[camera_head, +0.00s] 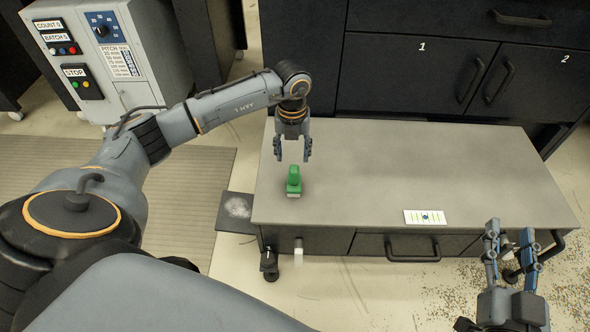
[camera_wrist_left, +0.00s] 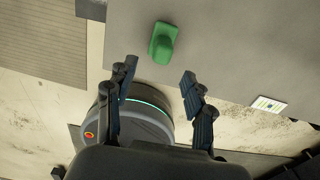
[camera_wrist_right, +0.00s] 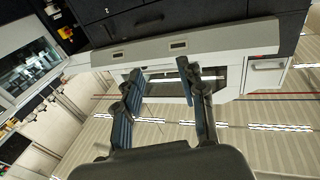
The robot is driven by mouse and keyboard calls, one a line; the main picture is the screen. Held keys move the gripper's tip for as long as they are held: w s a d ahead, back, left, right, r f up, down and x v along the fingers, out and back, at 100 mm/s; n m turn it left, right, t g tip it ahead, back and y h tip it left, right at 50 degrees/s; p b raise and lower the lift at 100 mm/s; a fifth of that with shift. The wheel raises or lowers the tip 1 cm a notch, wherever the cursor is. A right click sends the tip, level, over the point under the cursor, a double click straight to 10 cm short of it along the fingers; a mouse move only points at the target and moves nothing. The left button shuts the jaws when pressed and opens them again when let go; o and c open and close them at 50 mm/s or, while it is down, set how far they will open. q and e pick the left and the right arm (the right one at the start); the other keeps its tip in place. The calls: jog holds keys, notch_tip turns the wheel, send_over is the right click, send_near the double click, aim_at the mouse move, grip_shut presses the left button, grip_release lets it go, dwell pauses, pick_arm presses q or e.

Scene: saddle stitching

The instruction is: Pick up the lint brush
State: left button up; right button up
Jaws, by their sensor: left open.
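The lint brush (camera_head: 294,181) is a small green thing with a pale base, standing on the grey top of the low cabinet near its left front corner. It also shows in the left wrist view (camera_wrist_left: 162,43), beyond the fingertips. My left gripper (camera_head: 293,158) is open and empty, fingers pointing down, above and just behind the brush in the head view. The left fingers (camera_wrist_left: 157,72) look apart from it. My right gripper (camera_head: 508,232) has its fingers spread, empty, near the cabinet's right front corner; they also show spread in the right wrist view (camera_wrist_right: 156,70).
A white card with green and blue marks (camera_head: 425,217) lies at the cabinet top's (camera_head: 400,170) front edge. The rest of that top is clear. Dark cabinets (camera_head: 420,70) stand behind. A grey control box (camera_head: 110,55) stands at the back left. Scattered bits lie on the floor at right.

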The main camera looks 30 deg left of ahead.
aim_at(294, 168)
pick_arm(q)
notch_tip(294, 168, down, 3)
jog(key=shift+f+b, duration=0.15)
jog(key=shift+b, duration=0.25)
jog(key=f+b, duration=0.2)
jog(key=f, duration=0.2)
jog(key=shift+w+f, duration=0.2)
jog(key=shift+f, duration=0.2)
grip_shut()
pick_arm(e)
jog(key=s+r+t+y, duration=0.1)
jog(key=s+r+t, duration=0.1)
jog(key=r+t, duration=0.2)
jog(key=s+r+t+y, duration=0.2)
jog(key=s+r+t, duration=0.1)
jog(key=r, duration=0.4)
jog(key=shift+s+r+t, duration=0.3)
jog(key=shift+r+t, duration=0.1)
jog(key=shift+t, duration=0.3)
